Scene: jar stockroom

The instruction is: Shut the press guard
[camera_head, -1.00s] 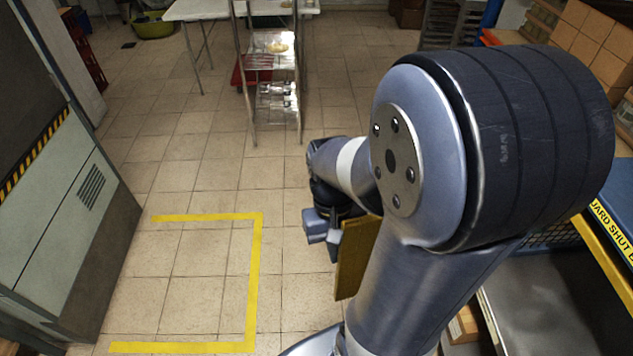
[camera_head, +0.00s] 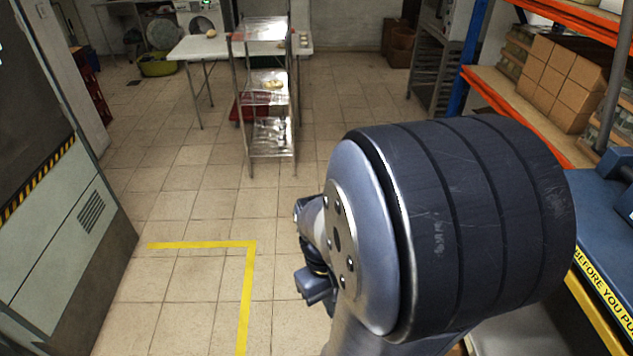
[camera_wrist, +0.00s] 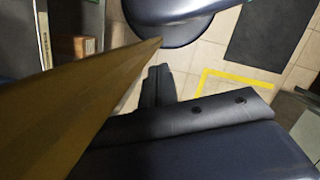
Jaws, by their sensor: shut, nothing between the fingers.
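The press is partly in view at the right edge of the head view, as a blue body with a yellow warning strip (camera_head: 601,291) along its edge. A flat yellow-brown panel (camera_wrist: 75,112) crosses the left of the wrist view, close to the camera; it may be the guard, but its hinge and full outline do not show. My gripper (camera_wrist: 156,78) is shut and empty, just to the right of that panel. I cannot tell whether they touch. In the head view my arm hides most of the press front.
A wire-leg rack (camera_head: 268,95) and a white table (camera_head: 198,47) stand at the back. Orange shelving with boxes (camera_head: 560,82) is at the right. A grey cabinet (camera_head: 60,235) stands at the left. The tiled floor between is clear, with a yellow floor line (camera_head: 247,295).

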